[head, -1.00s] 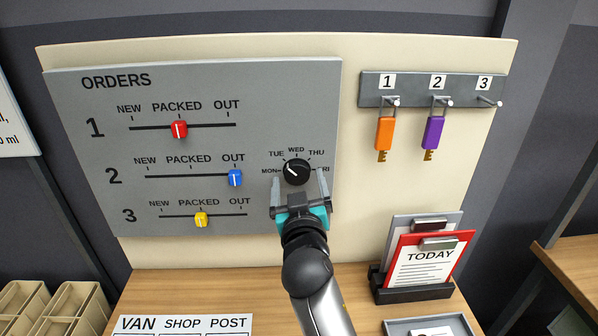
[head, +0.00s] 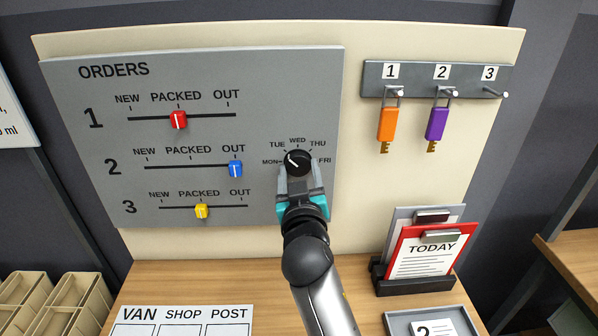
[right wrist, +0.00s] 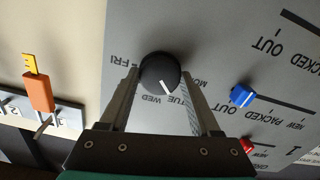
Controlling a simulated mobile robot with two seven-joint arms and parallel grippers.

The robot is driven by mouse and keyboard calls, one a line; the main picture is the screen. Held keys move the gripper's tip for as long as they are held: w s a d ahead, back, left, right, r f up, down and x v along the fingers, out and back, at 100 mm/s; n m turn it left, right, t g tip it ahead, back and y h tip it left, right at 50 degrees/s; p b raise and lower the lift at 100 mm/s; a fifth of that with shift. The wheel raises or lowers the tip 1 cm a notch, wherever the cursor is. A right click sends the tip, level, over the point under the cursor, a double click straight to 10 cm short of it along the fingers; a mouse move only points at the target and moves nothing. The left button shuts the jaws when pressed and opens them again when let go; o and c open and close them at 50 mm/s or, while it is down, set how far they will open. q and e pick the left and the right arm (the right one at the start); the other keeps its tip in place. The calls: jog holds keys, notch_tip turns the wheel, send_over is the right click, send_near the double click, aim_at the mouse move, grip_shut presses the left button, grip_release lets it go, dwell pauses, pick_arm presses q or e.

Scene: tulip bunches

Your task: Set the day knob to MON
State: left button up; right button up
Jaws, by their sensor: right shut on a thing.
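The day knob (head: 298,162) is round and black with a white pointer line, on the grey ORDERS board. Its pointer slants up and left, toward TUE, above the MON mark at its left. My right gripper (head: 299,170) has come up from below and is shut on the knob, with one finger on each side. In the right wrist view the knob (right wrist: 160,73) sits between the fingertips, and its line points at the TUE label. My left gripper is not in view.
Red (head: 179,120), blue (head: 235,168) and yellow (head: 201,211) sliders sit left of the knob. Orange (head: 387,124) and purple (head: 436,123) key tags hang from a rack (head: 418,80) at the right. A TODAY clipboard (head: 428,252) stands below the rack.

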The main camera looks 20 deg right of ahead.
jog(key=c, duration=0.4)
jog(key=n+p, duration=0.2)
jog(key=n, duration=0.2)
jog(key=shift+r+n+p, duration=0.1)
jog(key=shift+n+p, duration=0.2)
jog(key=shift+p, duration=0.1)
jog(key=shift+n+p, duration=0.9)
jog(key=shift+n, duration=1.3)
jog(key=o, duration=1.4)
